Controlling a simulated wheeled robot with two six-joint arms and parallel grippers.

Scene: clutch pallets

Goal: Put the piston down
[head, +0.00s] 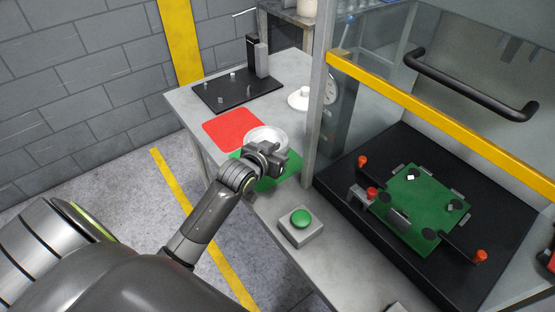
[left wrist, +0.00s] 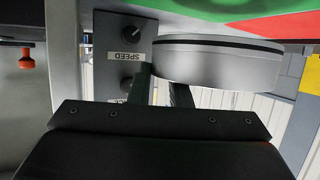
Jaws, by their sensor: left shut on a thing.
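The piston, a round silver-grey disc (head: 266,134), is held by my left gripper (head: 272,152) over the far part of the green mat (head: 284,180), close to the red mat (head: 232,128). In the left wrist view the piston (left wrist: 215,63) shows as a short metal cylinder with a dark groove, beside the dark fingers of my left gripper (left wrist: 162,85). The green mat (left wrist: 200,6) and red mat (left wrist: 280,26) appear at the top of that view. I cannot tell whether the piston touches the table. My right gripper is not in view.
A green push button (head: 300,219) stands on the table nearer me. A black plate (head: 238,93) with an upright block stands at the back. A framed cell with a yellow bar (head: 440,116) and a green pallet (head: 418,205) is on the right.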

